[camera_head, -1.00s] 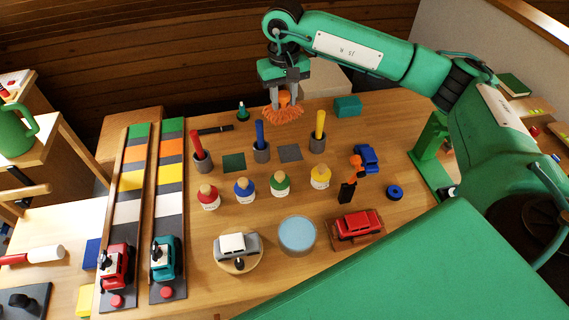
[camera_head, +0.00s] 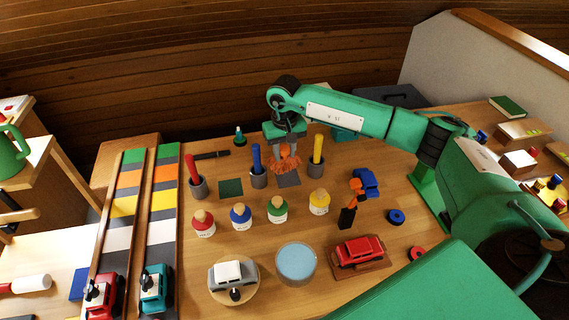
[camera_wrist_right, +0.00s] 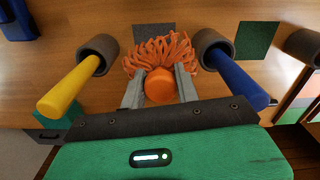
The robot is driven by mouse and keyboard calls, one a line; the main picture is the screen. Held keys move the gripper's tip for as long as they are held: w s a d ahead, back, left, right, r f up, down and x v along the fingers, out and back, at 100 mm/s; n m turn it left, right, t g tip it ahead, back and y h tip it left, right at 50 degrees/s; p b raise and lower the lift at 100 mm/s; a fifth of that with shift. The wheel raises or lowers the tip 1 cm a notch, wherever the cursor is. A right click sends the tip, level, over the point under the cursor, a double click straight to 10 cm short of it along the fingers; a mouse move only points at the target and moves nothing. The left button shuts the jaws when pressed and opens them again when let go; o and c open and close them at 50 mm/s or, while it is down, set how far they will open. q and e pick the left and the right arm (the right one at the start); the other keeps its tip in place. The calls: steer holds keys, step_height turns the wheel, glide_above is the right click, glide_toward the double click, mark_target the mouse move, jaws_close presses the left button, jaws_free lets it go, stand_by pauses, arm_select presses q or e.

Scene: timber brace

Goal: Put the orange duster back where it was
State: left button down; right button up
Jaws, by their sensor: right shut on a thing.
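The orange duster (camera_head: 287,162) has a fringed head and hangs from my right gripper (camera_head: 287,146), which is shut on it. In the right wrist view the duster's fringe (camera_wrist_right: 158,55) and round orange end show between the two fingers (camera_wrist_right: 160,88). The duster is just in front of or over a dark grey square patch (camera_head: 289,180); whether it touches the table cannot be told. It is between the holder with the blue stick (camera_head: 259,177) and the holder with the yellow stick (camera_head: 316,170). My left gripper is not in view.
A dark green square patch (camera_head: 231,188) lies left of the blue stick's holder. A red stick's holder (camera_head: 198,187) stands further left. Several round-topped bottles, including a green one (camera_head: 278,210), stand in front. A blue toy (camera_head: 366,182) is at the right.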

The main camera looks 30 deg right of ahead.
mark_target(285, 159)
step_height(285, 159, down, 6)
steer(key=shift+r+p, duration=0.15)
steer(key=shift+p, duration=0.2)
steer(key=shift+f, duration=0.2)
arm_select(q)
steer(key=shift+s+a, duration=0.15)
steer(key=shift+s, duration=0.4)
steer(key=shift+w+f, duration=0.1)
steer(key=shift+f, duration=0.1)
arm_select(e)
steer(key=shift+f, duration=0.15)
steer(key=o, duration=0.8)
steer(key=shift+c, duration=0.2)
steer(key=shift+o, duration=0.6)
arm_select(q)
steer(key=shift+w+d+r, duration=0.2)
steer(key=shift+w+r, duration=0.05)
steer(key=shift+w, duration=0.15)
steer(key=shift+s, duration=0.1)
